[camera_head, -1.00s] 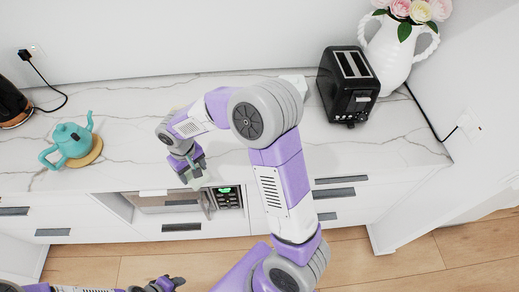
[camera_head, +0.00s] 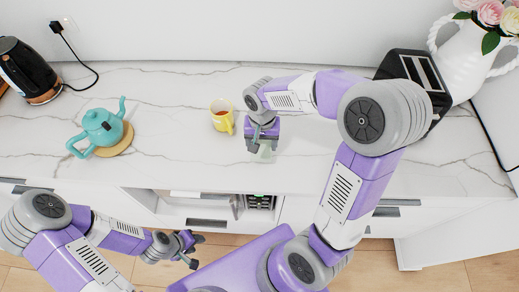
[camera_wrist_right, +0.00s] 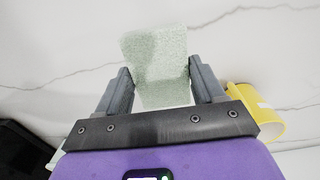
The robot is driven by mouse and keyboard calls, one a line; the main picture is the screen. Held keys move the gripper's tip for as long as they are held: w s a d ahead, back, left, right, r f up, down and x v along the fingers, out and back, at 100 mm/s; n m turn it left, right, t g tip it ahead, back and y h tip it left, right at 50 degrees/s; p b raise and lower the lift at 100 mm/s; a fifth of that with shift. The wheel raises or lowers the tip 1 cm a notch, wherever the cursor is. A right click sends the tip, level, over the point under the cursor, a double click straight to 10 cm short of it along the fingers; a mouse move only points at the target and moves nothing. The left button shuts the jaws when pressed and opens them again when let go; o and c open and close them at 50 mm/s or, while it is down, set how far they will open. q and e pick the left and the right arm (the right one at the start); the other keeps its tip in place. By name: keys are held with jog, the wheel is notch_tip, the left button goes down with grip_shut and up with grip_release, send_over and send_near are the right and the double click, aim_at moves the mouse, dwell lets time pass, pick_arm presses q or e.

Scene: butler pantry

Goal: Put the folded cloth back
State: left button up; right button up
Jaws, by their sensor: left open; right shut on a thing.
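The folded cloth (camera_head: 264,154) is pale green and shows at the tips of my right gripper (camera_head: 265,140), over the front part of the marble counter. In the right wrist view the cloth (camera_wrist_right: 156,62) sits between the two fingers of the right gripper (camera_wrist_right: 157,88), which is shut on it. I cannot tell whether the cloth touches the counter. My left gripper (camera_head: 190,248) is open and empty, low in front of the cabinets.
A yellow mug (camera_head: 222,117) stands just left of my right gripper and also shows in the right wrist view (camera_wrist_right: 258,112). A teal teapot (camera_head: 100,128) on a wooden trivet (camera_head: 118,148), a kettle (camera_head: 25,70), a black toaster (camera_head: 408,72) and a white flower vase (camera_head: 470,60) stand on the counter (camera_head: 170,165).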

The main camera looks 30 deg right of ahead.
aim_at(261, 151)
jog(key=shift+f+b, duration=0.5)
jog(key=shift+f, duration=2.05)
jog(key=shift+f, duration=0.1)
jog(key=shift+f, duration=0.15)
jog(key=o, duration=1)
jog(key=shift+o, duration=0.2)
jog(key=shift+r, duration=0.2)
jog(key=shift+r, duration=0.25)
notch_tip(261, 151, up, 12)
jog(key=p, duration=0.2)
jog(key=shift+f+p, duration=0.15)
jog(key=shift+p, duration=0.25)
